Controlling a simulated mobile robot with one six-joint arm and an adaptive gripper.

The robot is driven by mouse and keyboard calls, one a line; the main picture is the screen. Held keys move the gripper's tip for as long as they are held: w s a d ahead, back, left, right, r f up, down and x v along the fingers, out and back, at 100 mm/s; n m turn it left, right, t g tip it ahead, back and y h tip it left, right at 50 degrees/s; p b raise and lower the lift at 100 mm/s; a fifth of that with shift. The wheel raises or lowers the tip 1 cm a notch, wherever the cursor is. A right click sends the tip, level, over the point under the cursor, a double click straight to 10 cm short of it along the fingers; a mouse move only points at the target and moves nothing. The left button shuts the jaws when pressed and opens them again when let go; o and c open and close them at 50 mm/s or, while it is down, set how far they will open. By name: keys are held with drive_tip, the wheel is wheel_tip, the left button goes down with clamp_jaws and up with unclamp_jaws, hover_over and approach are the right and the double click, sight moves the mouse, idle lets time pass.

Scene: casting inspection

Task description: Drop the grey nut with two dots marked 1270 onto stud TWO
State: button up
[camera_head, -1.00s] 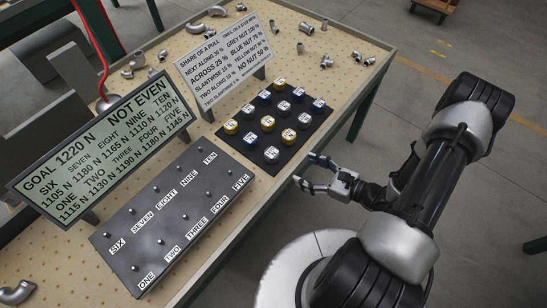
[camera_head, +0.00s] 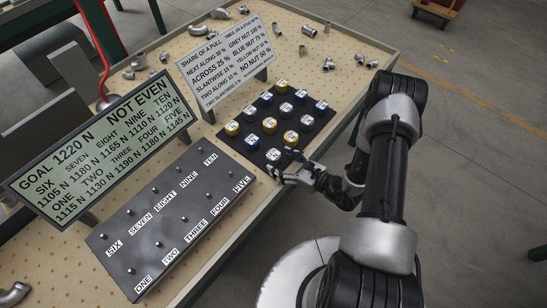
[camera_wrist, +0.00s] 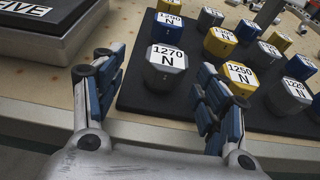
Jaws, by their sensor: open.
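The grey nut marked 1270 (camera_wrist: 166,70) sits at the near corner of the black nut mat (camera_wrist: 135,90) in the wrist view. In the head view it is the near nut (camera_head: 273,156). Its dots cannot be made out. My gripper (camera_wrist: 153,68) is open and empty, with one finger on each side of the nut's near face, still short of it. In the head view my gripper (camera_head: 284,168) is at the mat's near edge. Stud TWO (camera_head: 159,243) stands bare on the dark stud plate (camera_head: 150,225), above the TWO label.
Other grey, blue and yellow nuts stand close by, including a yellow one marked 1250 (camera_wrist: 238,78) and a blue one marked 1290 (camera_wrist: 168,30). A goal board (camera_head: 95,150) and a share-of-a-pull board (camera_head: 228,62) stand behind. Metal pipe fittings lie at the table's back.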

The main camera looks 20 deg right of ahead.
sight(279, 158)
drive_tip(key=x, duration=0.2)
drive_tip(key=b+x, duration=0.1)
drive_tip(key=x, duration=0.2)
drive_tip(key=shift+w+d+r, duration=0.1)
drive_tip(key=shift+w+d, duration=0.05)
drive_tip(key=shift+d, duration=0.1)
drive_tip(key=shift+c, duration=0.4)
drive_tip(key=c, duration=1.1)
drive_tip(key=shift+c, duration=0.3)
drive_tip(key=shift+r, duration=0.15)
